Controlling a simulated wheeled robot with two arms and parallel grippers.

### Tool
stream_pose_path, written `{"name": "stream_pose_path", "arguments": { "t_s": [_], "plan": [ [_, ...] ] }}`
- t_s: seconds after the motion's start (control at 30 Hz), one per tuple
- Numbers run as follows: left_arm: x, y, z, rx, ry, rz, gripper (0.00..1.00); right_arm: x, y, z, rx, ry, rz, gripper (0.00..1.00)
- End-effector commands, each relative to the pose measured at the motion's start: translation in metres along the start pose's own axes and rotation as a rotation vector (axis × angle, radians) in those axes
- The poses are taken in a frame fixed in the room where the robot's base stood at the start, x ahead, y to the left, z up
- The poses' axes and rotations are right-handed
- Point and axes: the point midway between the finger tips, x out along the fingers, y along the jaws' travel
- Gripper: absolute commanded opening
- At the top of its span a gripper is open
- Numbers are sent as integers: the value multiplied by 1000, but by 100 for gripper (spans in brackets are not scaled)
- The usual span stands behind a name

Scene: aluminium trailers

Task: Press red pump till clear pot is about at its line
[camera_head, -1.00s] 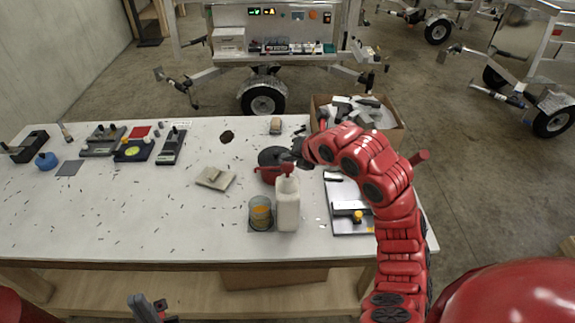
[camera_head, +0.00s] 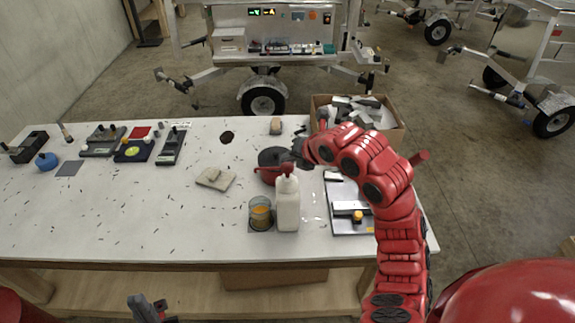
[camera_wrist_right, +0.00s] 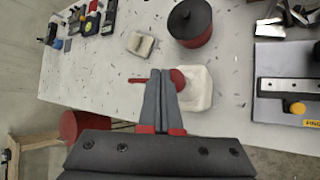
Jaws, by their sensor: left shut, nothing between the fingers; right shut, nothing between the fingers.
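The red pump (camera_head: 287,172) tops a white bottle (camera_head: 287,208) standing upright at the table's front middle. In the right wrist view the red pump (camera_wrist_right: 178,79) lies just beyond my fingertips, its spout pointing left; I cannot tell if they touch. The clear pot (camera_head: 261,212), with orange content, stands left of the bottle on a dark square; its line is too small to make out. My right gripper (camera_head: 298,152) is shut and empty, above and behind the pump; its fingers also show in the right wrist view (camera_wrist_right: 164,76). My left gripper (camera_head: 147,308) is shut, low before the table.
A dark-lidded red pot (camera_head: 270,168) stands close behind the bottle. A tray with a yellow knob (camera_head: 346,222) lies to the right, and a cardboard box (camera_head: 393,134) of metal parts stands behind it. A beige block (camera_head: 215,179) lies left.

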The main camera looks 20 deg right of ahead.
Motion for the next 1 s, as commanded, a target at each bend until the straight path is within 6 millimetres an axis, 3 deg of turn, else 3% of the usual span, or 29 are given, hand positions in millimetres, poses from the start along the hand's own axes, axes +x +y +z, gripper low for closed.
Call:
{"name": "stream_pose_path", "arguments": {
  "t_s": [0.47,1.0],
  "plan": [
    [-1,0,0,0,0,0,0,0,0,0,0,0,0,0],
    [-17,1,3,0,0,0,0,6,-4,-4,0,-1,1,0]
  ]
}}
